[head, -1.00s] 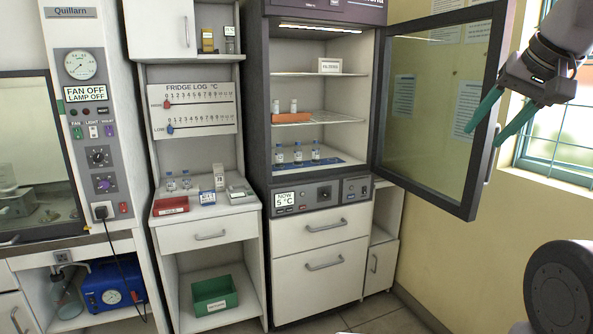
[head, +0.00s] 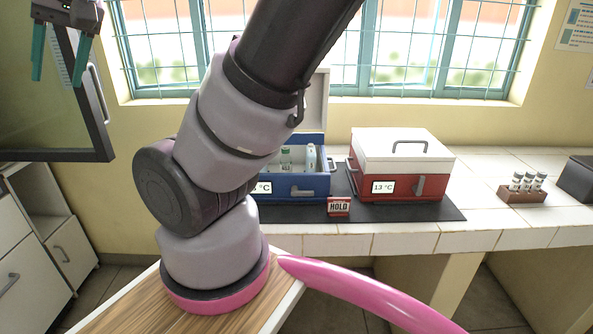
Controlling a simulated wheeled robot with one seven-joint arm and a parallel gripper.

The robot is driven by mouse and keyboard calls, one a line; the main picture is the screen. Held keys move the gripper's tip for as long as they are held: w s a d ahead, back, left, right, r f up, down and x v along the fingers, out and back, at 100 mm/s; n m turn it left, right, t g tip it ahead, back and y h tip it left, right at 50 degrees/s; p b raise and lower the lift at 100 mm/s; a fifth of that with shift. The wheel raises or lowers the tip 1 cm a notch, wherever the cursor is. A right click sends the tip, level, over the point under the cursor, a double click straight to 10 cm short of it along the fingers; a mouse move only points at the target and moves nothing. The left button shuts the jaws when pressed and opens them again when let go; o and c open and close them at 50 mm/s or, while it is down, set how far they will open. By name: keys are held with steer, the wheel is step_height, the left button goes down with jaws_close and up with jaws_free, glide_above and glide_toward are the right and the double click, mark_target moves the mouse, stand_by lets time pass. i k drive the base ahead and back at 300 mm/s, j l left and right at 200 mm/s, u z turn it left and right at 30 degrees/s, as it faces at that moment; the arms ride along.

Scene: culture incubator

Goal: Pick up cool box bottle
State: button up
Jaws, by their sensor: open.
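An open blue cool box (head: 300,186) stands on the counter by the window, its lid raised behind it. A red cool box (head: 405,186) with a shut white lid stands to the right and reads 13 °C. My gripper (head: 60,52) is at the top left with its teal fingers apart and empty, far from the cool boxes, near the open glass door.
A red HOLD sign (head: 339,206) stands in front of the boxes on a dark mat (head: 440,212). A brown rack (head: 521,195) holds several small vials to the right. The tiled counter (head: 480,220) is clear between mat and rack. The glass door (head: 50,110) stands open at left.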

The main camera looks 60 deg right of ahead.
mark_target(285, 159)
steer(key=k+z, duration=0.15)
steer(key=z, duration=0.2)
steer(key=k+z, duration=0.1)
steer(key=z, duration=0.3)
steer(key=k+l+z, duration=0.15)
steer(key=z, duration=0.2)
steer(key=j+z, duration=0.9)
steer(key=i+j+z, duration=0.1)
steer(key=j+z, duration=0.75)
steer(key=j, duration=0.25)
steer(key=k+j+z, duration=0.1)
steer(key=j+z, duration=0.35)
steer(key=k+j+z, duration=0.15)
steer(key=j+z, duration=0.25)
steer(key=j, duration=0.25)
